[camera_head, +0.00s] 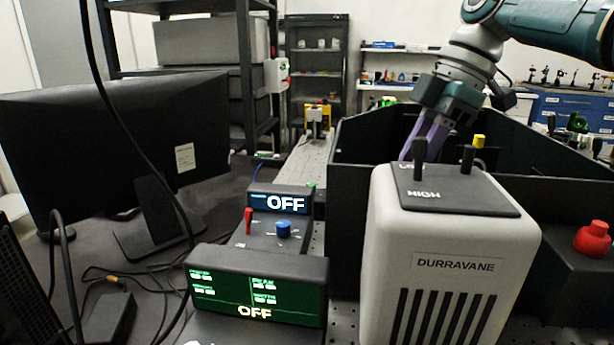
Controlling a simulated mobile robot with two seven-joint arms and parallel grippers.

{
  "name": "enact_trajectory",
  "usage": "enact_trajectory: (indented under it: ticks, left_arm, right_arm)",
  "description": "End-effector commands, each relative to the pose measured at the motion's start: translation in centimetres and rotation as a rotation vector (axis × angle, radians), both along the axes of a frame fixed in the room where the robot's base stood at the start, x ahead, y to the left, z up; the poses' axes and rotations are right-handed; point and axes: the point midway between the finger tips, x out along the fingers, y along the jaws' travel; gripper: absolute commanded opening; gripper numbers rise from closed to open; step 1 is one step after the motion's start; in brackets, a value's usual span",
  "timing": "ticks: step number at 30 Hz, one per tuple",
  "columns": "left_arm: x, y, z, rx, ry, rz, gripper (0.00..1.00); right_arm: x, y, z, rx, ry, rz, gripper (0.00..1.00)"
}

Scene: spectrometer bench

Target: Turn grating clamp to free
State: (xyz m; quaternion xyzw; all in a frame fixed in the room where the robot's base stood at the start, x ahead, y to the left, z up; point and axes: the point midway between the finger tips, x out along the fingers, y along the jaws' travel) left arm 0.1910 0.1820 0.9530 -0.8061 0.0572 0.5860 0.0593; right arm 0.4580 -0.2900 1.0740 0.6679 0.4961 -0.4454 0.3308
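My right arm comes in from the upper right, and its gripper (424,142) points down into the black open-topped enclosure (356,183). Its purple fingers are partly hidden behind the white housing and the black lever on it, so I cannot tell whether they are open or shut, or whether they touch anything. I cannot make out a grating clamp; the inside of the enclosure is mostly hidden. A yellow-topped black post (478,141) shows right of the fingers, at the back of the housing top. My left gripper is not in view.
The white DURRAVANE housing (385,250) stands in front, with a black LOW/HIGH lever (418,160) on top. Two control boxes reading OFF (262,230) (257,285) stand left of it. A red button (592,238) is at right, a monitor (80,150) at left.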

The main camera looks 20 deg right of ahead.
Motion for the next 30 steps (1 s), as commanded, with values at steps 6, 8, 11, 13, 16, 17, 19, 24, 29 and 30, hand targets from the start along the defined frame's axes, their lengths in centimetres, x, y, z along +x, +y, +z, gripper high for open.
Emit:
enact_trajectory:
  ticks: [6, 8, 11, 13, 16, 17, 19, 24, 29, 30]
  left_arm:
    - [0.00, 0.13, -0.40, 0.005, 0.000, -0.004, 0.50]
    - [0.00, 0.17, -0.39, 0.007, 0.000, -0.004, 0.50]
    - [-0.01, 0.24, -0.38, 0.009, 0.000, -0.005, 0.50]
    - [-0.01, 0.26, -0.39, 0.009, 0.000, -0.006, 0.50]
    - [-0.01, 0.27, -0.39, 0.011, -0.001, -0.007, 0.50]
    - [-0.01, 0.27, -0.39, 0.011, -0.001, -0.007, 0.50]
    - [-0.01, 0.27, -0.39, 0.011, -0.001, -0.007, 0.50]
    - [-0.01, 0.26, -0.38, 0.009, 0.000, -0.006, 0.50]
    - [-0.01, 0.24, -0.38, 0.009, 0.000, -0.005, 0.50]
    - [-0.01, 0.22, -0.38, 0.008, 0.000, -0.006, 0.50]
  right_arm:
    - [-0.03, -0.03, -0.12, -0.003, 0.003, 0.020, 0.00]
    - [-0.03, -0.04, -0.10, -0.003, 0.003, 0.021, 0.00]
    - [-0.03, -0.04, -0.10, -0.004, 0.003, 0.021, 0.00]
    - [-0.04, -0.05, -0.10, -0.004, 0.003, 0.021, 0.00]
    - [-0.03, -0.04, -0.11, -0.004, 0.003, 0.021, 0.28]
    - [-0.03, -0.04, -0.11, -0.004, 0.003, 0.021, 0.31]
    - [-0.03, -0.05, -0.10, -0.003, 0.002, 0.020, 0.39]
    - [-0.01, -0.04, -0.06, -0.003, 0.001, 0.020, 0.56]
    - [0.00, -0.03, -0.03, -0.002, 0.001, 0.020, 0.56]
    - [0.01, -0.04, -0.02, -0.002, 0.001, 0.020, 0.56]
